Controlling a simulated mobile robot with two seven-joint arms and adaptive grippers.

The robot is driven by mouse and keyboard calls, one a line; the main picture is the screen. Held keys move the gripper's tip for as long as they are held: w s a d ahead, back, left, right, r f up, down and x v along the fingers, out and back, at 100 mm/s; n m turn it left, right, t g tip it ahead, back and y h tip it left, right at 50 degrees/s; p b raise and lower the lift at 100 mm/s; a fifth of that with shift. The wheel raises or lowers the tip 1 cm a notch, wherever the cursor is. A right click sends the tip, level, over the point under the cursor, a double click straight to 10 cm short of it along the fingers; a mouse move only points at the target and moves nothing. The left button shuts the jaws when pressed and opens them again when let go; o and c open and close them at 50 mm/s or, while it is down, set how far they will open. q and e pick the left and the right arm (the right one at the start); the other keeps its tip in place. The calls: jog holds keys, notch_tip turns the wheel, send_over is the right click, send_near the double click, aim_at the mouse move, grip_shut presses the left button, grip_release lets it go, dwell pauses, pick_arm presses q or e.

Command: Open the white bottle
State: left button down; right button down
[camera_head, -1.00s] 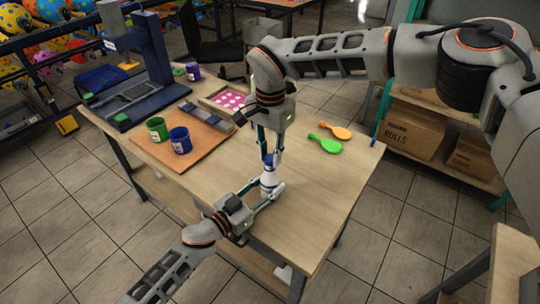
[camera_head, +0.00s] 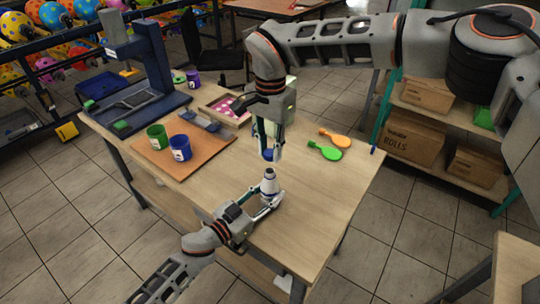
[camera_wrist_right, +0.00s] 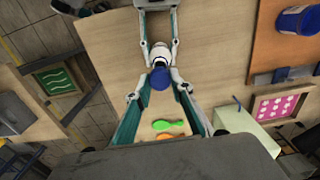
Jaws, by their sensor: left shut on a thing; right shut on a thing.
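The white bottle (camera_head: 268,184) stands upright near the table's front edge, with its top uncapped in the head view. My left gripper (camera_head: 265,198) is shut on its body from the front left. My right gripper (camera_head: 269,154) points down above the bottle, shut on the blue cap (camera_wrist_right: 160,78). A gap shows between the cap and the bottle's top in the head view. In the right wrist view the cap sits between the fingertips and hides part of the bottle (camera_wrist_right: 159,54), with the left gripper's fingers behind it.
A brown board (camera_head: 150,148) at the left bears a green cup (camera_head: 157,136) and a blue cup (camera_head: 180,148). A blue press (camera_head: 140,70) stands at the back left. The table's right front is clear.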

pick_arm(q)
jog(key=c, duration=1.3)
grip_release()
jog(key=shift+a, duration=0.1)
